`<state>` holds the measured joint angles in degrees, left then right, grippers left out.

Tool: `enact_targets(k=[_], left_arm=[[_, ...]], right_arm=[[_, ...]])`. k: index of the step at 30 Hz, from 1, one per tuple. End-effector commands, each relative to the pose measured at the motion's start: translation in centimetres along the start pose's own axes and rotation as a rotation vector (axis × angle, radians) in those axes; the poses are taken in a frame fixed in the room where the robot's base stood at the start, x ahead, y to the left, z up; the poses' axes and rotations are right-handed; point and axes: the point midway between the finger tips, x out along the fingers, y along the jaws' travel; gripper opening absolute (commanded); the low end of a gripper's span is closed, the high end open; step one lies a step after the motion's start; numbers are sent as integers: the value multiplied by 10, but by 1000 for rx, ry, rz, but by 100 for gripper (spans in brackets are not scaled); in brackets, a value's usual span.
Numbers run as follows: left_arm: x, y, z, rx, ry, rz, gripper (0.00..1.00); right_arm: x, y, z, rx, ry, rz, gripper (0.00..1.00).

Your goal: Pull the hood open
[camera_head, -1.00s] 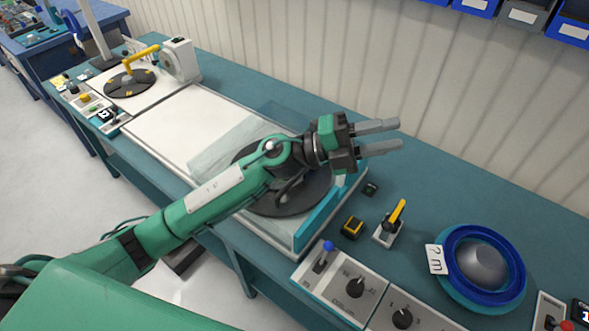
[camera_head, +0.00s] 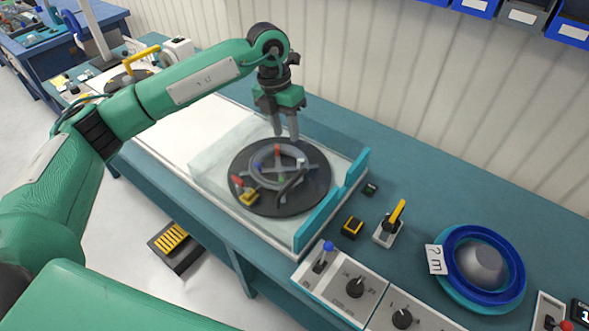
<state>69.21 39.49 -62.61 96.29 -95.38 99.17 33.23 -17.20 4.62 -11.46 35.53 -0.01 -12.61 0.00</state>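The hood (camera_head: 215,157) is a clear box over the dark round turntable (camera_head: 262,205) on the bench. A teal bar (camera_head: 331,202) runs along its right edge. My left gripper (camera_head: 286,137) points down above the far side of the turntable, left of the teal bar. Its two fingers are apart with nothing between them. I cannot tell whether the fingertips touch the hood. My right gripper is not in view.
A control panel with a blue-tipped lever (camera_head: 323,256) and knobs stands in front. The wall (camera_head: 420,100) closes off the back.

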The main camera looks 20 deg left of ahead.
Motion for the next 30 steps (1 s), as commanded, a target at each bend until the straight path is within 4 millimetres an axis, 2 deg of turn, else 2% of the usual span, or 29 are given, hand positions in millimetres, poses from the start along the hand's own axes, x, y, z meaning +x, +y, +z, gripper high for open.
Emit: enact_targets(k=[5, 12, 18, 24, 30], left_arm=[[26, -2, -1, 2, 6, -4, 34], [78, -3, -2, 2, 5, -6, 34], [112, -4, -1, 3, 3, -7, 34], [130, -3, 0, 3, 1, -6, 34], [133, -3, 0, 3, 0, -6, 34]], right_arm=[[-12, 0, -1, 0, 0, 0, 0], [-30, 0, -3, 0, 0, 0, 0], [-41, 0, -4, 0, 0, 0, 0], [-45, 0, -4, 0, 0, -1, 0], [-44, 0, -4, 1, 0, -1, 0]])
